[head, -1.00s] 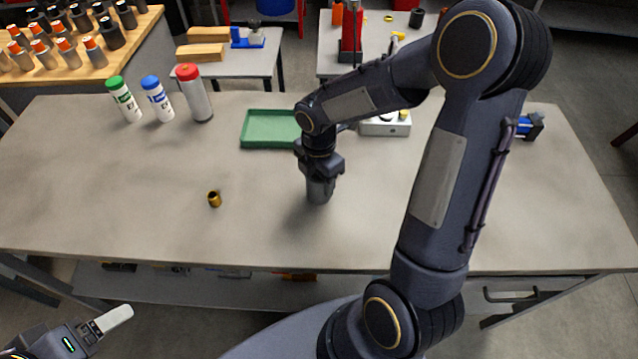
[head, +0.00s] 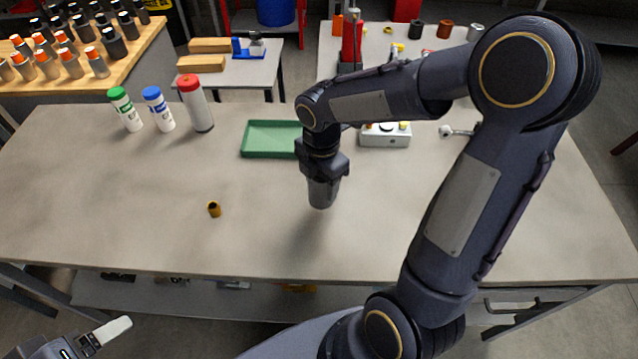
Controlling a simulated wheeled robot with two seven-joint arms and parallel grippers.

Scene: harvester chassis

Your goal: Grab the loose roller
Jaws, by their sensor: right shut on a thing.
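The loose roller (head: 322,194) is a grey cylinder, upright under my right gripper (head: 322,176). My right gripper points down and is shut on the roller's upper part. The roller's lower end hangs a little above the table, with a soft shadow apart below it. The fingers partly hide the roller's top. My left gripper (head: 112,330) shows only in part at the bottom left corner, off the table, with a pale finger; its opening cannot be made out.
The grey table (head: 120,220) holds a green tray (head: 262,152) behind the roller and a small brass bushing (head: 214,209) to its left. Green-, blue- and red-capped bottles (head: 196,105) stand at back left. A white box (head: 386,136) stands behind. The front left is clear.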

